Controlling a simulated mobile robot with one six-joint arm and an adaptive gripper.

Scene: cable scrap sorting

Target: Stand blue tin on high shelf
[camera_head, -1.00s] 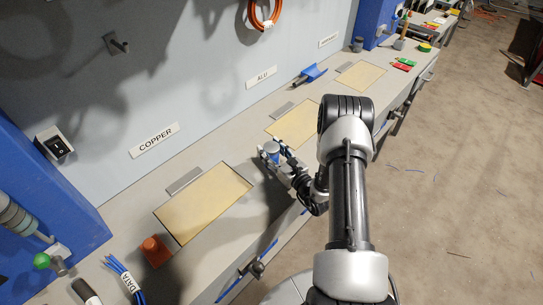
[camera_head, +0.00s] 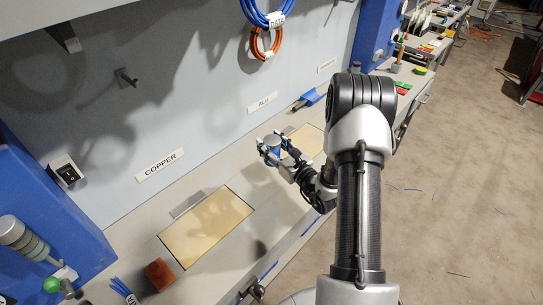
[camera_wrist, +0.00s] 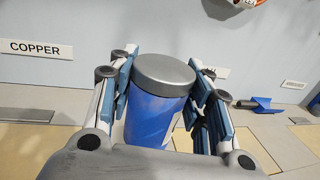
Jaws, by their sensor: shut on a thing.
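The blue tin (camera_wrist: 155,112) has a grey lid and stands upright between the finger pads in the wrist view. My gripper (camera_wrist: 160,95) is shut on it from both sides. The tin's lower part is hidden by my gripper in the wrist view. A pale ledge edge (camera_head: 100,12) crosses the top left of the head view on a bracket; its top surface is not clearly visible.
A wall hook (camera_head: 126,78) sticks out above the COPPER label (camera_head: 160,165). Blue and orange cable coils (camera_head: 262,12) hang on the wall. A red block (camera_head: 159,273) and blue cables lie at the bench's near left. A blue scoop (camera_head: 310,97) lies farther along.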

